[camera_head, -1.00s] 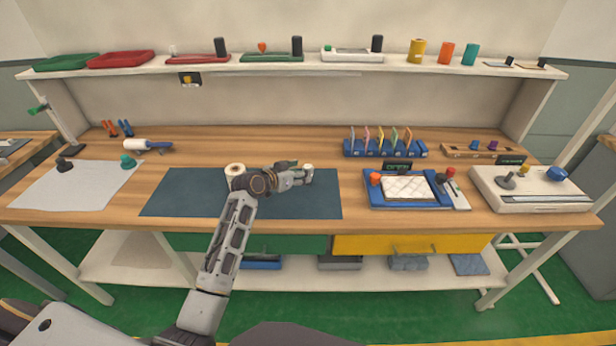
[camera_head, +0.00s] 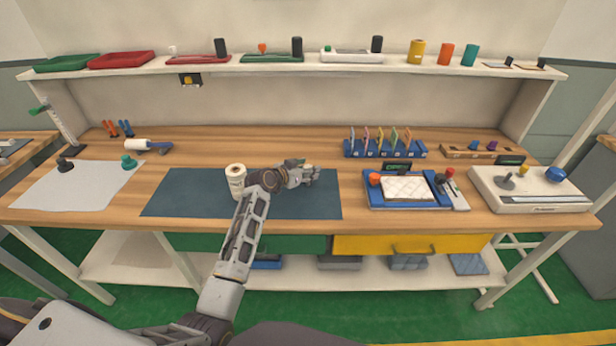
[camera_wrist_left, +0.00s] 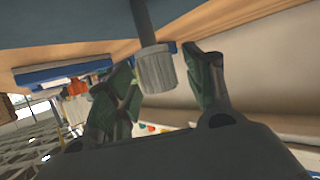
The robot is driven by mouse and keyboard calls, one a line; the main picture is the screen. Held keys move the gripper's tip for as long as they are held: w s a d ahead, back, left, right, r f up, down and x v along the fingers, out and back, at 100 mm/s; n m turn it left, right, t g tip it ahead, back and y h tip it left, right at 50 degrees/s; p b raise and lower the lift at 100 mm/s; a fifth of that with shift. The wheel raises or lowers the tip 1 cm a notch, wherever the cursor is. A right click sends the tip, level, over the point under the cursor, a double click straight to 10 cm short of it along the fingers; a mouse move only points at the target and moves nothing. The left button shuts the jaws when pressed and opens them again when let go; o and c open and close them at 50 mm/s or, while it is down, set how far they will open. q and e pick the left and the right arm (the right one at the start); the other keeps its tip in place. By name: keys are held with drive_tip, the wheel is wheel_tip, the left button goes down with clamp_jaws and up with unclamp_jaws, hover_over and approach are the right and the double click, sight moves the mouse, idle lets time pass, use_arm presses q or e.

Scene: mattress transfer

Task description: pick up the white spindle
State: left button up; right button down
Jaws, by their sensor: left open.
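The white spindle (camera_wrist_left: 157,72) shows in the left wrist view as a ribbed whitish end on a grey shaft, with the shaft running up to the blue surface at the top of that picture. It lies between the two green-padded fingers of my left gripper (camera_wrist_left: 163,85), which are open on either side with gaps visible. In the head view my left gripper (camera_head: 312,174) is over the right part of the dark blue mat (camera_head: 200,205), and it largely hides the spindle there. My right gripper is not in view.
A white roll (camera_head: 236,180) stands on the mat beside my left wrist. To the right are a blue tray (camera_head: 405,203) with a quilted white pad and a white joystick box (camera_head: 535,190). A blue rack (camera_head: 385,150) stands behind. The mat's left part is clear.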

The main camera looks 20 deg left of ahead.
use_arm(q)
drive_tip(key=shift+w+d+f, duration=0.1)
drive_tip(key=shift+w+d, duration=0.05)
drive_tip(key=shift+w, duration=0.1)
idle(0.3)
drive_tip(key=c, duration=1.1)
drive_tip(key=shift+c, duration=0.2)
drive_tip(key=shift+r, duration=5.05)
